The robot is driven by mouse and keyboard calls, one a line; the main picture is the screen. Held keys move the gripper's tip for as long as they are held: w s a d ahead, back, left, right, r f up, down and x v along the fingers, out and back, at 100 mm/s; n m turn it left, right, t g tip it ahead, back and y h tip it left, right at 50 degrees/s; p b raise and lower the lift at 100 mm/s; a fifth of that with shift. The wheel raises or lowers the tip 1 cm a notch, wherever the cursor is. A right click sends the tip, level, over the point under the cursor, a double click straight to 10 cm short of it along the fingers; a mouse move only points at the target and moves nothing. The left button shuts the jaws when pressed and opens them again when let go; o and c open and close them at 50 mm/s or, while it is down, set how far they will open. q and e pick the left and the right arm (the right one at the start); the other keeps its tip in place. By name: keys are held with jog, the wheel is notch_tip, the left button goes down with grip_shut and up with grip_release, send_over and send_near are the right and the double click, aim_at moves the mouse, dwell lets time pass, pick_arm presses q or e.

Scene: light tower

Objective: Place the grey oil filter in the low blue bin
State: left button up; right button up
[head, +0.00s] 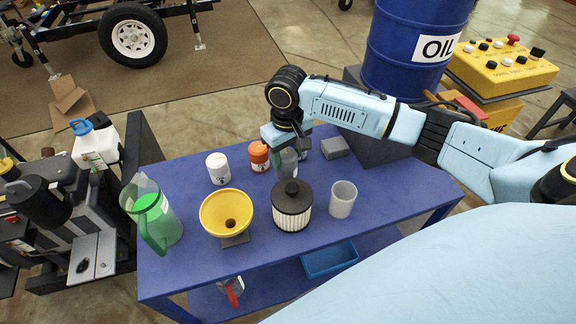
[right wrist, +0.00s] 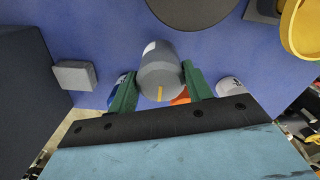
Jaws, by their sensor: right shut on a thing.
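The grey oil filter (right wrist: 160,72) is between the green fingers of my right gripper (right wrist: 161,86) in the right wrist view. The fingers are shut on its sides. In the head view my right gripper (head: 286,154) hangs over the back part of the blue table and partly covers the filter. I cannot tell whether the filter touches the tabletop. The low blue bin (head: 328,259) is on the lower shelf, under the table's front edge, and its far part is hidden by the tabletop. My left gripper is not in view.
On the blue table (head: 180,262) stand a white filter (head: 218,168), an orange filter (head: 259,156), a yellow funnel (head: 226,212), a black-lidded filter (head: 292,206), a pale cup (head: 342,199) and a green jug (head: 152,215). A grey block (head: 335,147) and an oil drum (head: 410,45) are behind.

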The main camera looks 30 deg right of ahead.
notch_tip(320, 180, down, 4)
jog(key=shift+f+b, duration=0.1)
jog(key=shift+b, duration=0.2)
jog(key=o, duration=1.2)
